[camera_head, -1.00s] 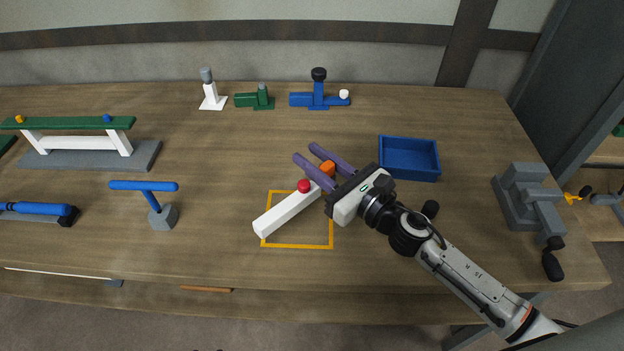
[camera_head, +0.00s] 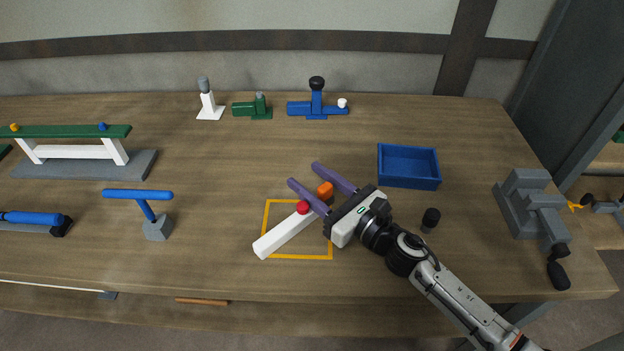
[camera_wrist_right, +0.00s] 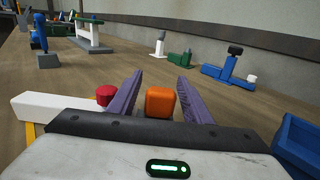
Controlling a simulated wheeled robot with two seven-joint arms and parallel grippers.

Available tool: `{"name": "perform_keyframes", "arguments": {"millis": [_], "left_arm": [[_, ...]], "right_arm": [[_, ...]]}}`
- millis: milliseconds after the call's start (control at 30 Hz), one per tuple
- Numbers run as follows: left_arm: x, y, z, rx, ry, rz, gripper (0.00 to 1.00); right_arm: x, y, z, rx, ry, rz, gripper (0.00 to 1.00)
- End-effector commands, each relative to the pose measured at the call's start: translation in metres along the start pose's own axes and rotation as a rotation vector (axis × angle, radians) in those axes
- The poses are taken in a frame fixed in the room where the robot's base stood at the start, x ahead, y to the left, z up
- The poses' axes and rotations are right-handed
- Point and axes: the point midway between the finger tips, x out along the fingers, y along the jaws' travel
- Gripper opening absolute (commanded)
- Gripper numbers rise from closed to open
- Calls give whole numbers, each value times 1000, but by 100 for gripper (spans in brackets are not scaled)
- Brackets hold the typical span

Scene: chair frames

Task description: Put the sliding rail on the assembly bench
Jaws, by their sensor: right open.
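The sliding rail, a white bar (camera_head: 283,237) with a red knob (camera_head: 303,207) and an orange block (camera_head: 325,190) at its far end, lies slantwise over the yellow square outline (camera_head: 300,257) on the wooden bench (camera_head: 450,240). My right gripper (camera_head: 304,174) is open, its purple fingers on either side of the orange block. In the right wrist view the orange block (camera_wrist_right: 160,102) stands between the spread fingers with gaps beside it. The red knob (camera_wrist_right: 106,95) and white bar (camera_wrist_right: 55,107) are left of them. The gripper body hides part of the bar. My left gripper is not in view.
A blue tray (camera_head: 409,183) and a black knob (camera_head: 431,217) are near my right arm. A grey vise (camera_head: 530,200) stands at the right. A blue T-shaped piece (camera_head: 140,195) and a green-topped frame (camera_head: 70,131) are left. Small fixtures (camera_head: 317,107) line the back.

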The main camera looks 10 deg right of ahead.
Motion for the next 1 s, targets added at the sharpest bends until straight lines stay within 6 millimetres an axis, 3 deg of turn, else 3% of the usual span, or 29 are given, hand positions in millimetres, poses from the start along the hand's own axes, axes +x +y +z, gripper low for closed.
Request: {"name": "perform_keyframes", "arguments": {"millis": [133,233,700,1000], "left_arm": [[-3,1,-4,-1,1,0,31],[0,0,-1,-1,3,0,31],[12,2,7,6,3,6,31],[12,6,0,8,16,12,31]], "right_arm": [[0,0,4,0,0,0,45],[-12,0,0,0,2,-1,45],[-103,0,-1,2,2,-1,45],[-120,0,2,0,0,0,45]]}}
